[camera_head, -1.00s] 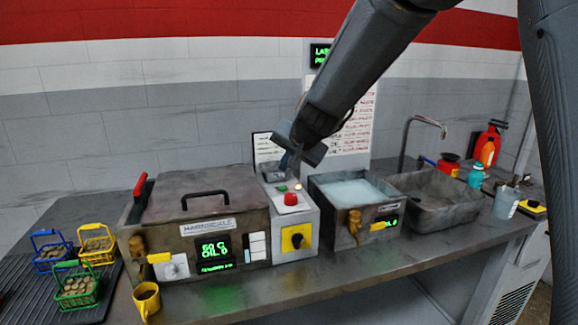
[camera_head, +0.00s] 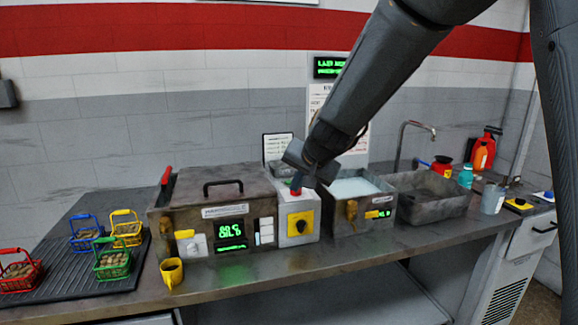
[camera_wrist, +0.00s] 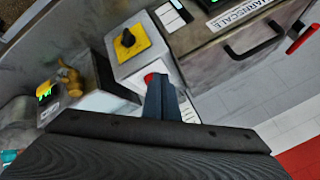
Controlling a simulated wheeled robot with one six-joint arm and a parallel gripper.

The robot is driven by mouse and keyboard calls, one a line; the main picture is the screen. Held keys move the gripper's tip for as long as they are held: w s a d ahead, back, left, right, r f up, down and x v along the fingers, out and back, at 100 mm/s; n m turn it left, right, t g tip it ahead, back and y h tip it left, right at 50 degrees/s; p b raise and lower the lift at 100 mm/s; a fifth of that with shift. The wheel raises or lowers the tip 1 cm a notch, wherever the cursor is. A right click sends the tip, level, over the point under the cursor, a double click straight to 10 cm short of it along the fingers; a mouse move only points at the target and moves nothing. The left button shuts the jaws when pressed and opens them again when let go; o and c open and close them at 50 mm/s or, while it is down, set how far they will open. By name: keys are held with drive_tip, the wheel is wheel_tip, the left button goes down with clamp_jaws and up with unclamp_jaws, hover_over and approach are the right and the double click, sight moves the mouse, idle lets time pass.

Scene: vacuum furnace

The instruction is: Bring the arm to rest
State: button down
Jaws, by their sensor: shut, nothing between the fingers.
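In the head view the gripper partly hides that button. A yellow panel with a black knob (camera_head: 300,224) is on the box front.
The lidded tank (camera_head: 222,205) stands left of the control box. The basin (camera_head: 358,187) and sink (camera_head: 432,190) are to the right. Several wire baskets (camera_head: 112,262) sit on the black mat at left, with a yellow cup (camera_head: 172,274) near the front edge. The space in front of the bench is clear.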

drive_tip(key=s+d+f+n+g+h, duration=0.1)
drive_tip(key=s+d+f, duration=0.3)
drive_tip(key=s, duration=0.6)
drive_tip(key=s+d+f+n+g+h, duration=0.1)
drive_tip(key=s+d+f+g, duration=0.2)
drive_tip(key=s+d+f, duration=0.2)
drive_tip(key=s+d+f+n+g+h, duration=0.1)
drive_tip(key=s+d+f, duration=0.4)
drive_tip(key=s, duration=0.9)
drive_tip(key=d+n+g, duration=0.1)
drive_tip(key=d, duration=0.2)
drive_tip(key=shift+s+d, duration=0.2)
drive_tip(key=shift+s, duration=0.1)
idle(4.5)
